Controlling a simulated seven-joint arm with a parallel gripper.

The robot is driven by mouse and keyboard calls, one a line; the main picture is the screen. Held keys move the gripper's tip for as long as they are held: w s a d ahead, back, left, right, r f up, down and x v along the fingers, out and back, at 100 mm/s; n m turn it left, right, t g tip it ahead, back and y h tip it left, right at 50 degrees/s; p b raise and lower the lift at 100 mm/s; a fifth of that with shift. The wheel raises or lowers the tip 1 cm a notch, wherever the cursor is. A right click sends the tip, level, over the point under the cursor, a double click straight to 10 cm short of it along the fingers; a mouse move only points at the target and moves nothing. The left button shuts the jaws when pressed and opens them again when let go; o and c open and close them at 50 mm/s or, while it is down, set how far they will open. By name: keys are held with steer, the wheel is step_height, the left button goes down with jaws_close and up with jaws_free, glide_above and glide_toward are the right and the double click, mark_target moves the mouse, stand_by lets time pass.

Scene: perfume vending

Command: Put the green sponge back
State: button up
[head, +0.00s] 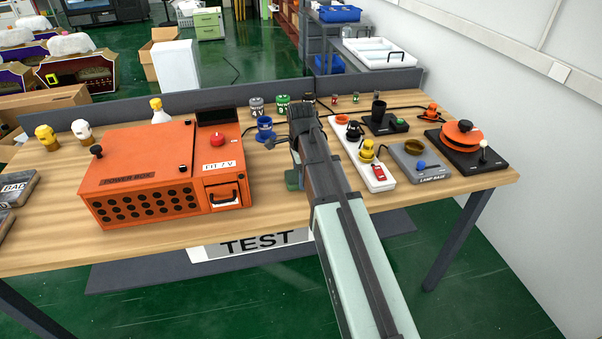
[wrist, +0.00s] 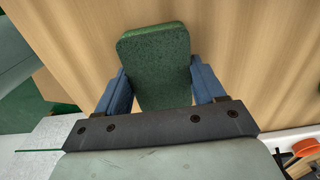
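The green sponge (wrist: 155,60) sits between the two blue fingers of my gripper (wrist: 158,85) in the wrist view. Both fingers appear to press on its sides, and its far end sticks out beyond them. Wood tabletop shows behind it. In the head view a small green part of the sponge (head: 292,179) shows just left of my arm, over the table near its front edge. My arm hides most of the gripper there, and I cannot tell the sponge's exact height above the table.
An orange power box (head: 150,180) stands left of my arm. A white power strip (head: 366,160), a grey lamp base (head: 420,162) and a black base with an orange disc (head: 470,150) lie right. Coloured spools (head: 283,103) stand behind. Bare wood (head: 265,205) shows near the front edge.

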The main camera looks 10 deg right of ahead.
steer(key=o, duration=0.4)
steer(key=shift+c, duration=0.2)
steer(key=shift+r, duration=0.1)
step_height(320, 180, up, 12)
stand_by(0.4)
